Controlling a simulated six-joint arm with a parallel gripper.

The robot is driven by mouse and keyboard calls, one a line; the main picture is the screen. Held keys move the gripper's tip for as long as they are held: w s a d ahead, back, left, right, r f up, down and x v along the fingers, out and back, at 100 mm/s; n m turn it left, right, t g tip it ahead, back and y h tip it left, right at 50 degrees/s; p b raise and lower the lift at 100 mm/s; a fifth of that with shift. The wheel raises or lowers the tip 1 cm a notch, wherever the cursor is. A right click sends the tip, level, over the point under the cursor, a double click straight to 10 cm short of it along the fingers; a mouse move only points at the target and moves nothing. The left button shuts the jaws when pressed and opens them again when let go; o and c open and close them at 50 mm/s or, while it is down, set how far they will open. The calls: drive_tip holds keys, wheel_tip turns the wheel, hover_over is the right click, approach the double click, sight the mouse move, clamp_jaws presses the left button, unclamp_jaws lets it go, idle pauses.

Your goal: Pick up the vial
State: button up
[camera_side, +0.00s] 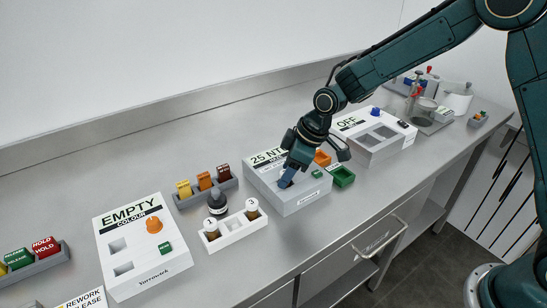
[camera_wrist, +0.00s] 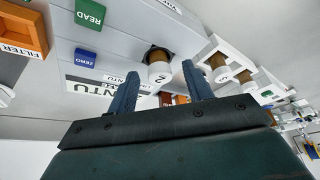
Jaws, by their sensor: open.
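A vial with a white cap marked 2 (camera_wrist: 159,72) stands in the dark round well of the grey instrument labelled NTU (camera_wrist: 110,62). The instrument reads 25 NTU in the side view (camera_side: 314,201). My gripper (camera_wrist: 160,70) is open, with one blue finger on each side of the capped vial in the wrist view; I cannot tell whether either touches it. In the side view my gripper (camera_side: 288,178) points down at the instrument's top and hides the vial. Two more white-capped vials (camera_side: 252,208) (camera_side: 211,228) stand in a white rack (camera_side: 234,238).
A black-capped bottle (camera_side: 217,202) stands behind the rack. A grey holder (camera_side: 207,195) carries coloured blocks. The EMPTY colour instrument (camera_side: 142,255) is at left, the OFF instrument (camera_side: 375,150) at right. Orange (camera_side: 322,158) and green (camera_side: 342,177) trays sit close beside my gripper.

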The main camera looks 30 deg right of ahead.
idle(0.3)
drive_tip(key=c, duration=1.1)
drive_tip(key=shift+o, duration=0.2)
drive_tip(key=shift+r, duration=0.2)
wheel_tip(320, 180, up, 20)
drive_tip(key=shift+f, duration=0.15)
